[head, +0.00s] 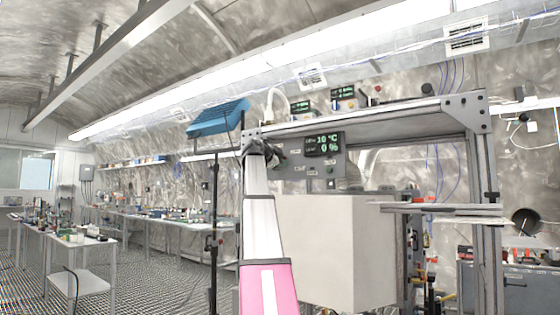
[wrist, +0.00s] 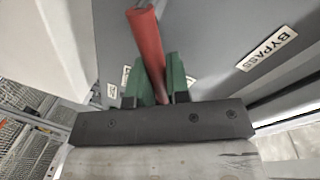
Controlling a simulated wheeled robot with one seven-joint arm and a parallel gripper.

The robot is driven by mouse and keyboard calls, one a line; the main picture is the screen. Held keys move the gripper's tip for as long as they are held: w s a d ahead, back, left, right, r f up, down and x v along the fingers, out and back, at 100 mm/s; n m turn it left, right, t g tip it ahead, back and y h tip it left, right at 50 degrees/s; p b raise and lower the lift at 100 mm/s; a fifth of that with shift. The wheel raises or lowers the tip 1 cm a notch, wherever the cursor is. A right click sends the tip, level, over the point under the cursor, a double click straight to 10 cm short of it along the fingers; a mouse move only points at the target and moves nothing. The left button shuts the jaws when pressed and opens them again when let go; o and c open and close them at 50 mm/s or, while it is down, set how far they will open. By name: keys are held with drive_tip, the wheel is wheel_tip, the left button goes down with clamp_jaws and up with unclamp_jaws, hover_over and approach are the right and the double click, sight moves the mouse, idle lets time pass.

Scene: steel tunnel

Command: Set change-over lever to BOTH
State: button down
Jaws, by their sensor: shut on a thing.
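The change-over lever (wrist: 148,45) is a red bar in the wrist view, running up from between the green fingertips of my gripper (wrist: 158,80). My gripper is shut on it, with the lever's upper end sticking out beyond the fingers. The grey panel behind carries a BYPASS label (wrist: 267,48) to the right of the lever. Smaller labels left of the lever are too small to read. In the head view my gripper (head: 268,152) is at the left part of the grey control panel (head: 335,168). The lever cannot be made out there.
A display (head: 324,144) on the panel reads about 10 °C and 0 %. A large pale box (head: 335,240) hangs below the panel, close right of my arm. A metal frame post (head: 480,200) stands at the right. A blue device on a stand (head: 217,118) is left of my arm.

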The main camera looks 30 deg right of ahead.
drive_tip(key=f+m, duration=0.1)
drive_tip(key=f+m+t, duration=0.1)
drive_tip(key=m, duration=0.1)
drive_tip(key=shift+s+d+m+y, duration=0.1)
drive_tip(key=shift+s+m+y, duration=0.2)
drive_tip(key=shift+s, duration=0.05)
drive_tip(key=shift+f+m+t, duration=0.4)
drive_tip(key=shift+f+m, duration=0.4)
drive_tip(key=shift+m, duration=0.6)
drive_tip(key=shift+f, duration=0.1)
drive_tip(key=c, duration=1.1)
unclamp_jaws()
drive_tip(key=v, duration=1)
drive_tip(key=shift+s+a+r, duration=0.2)
drive_tip(key=shift+a+r, duration=0.1)
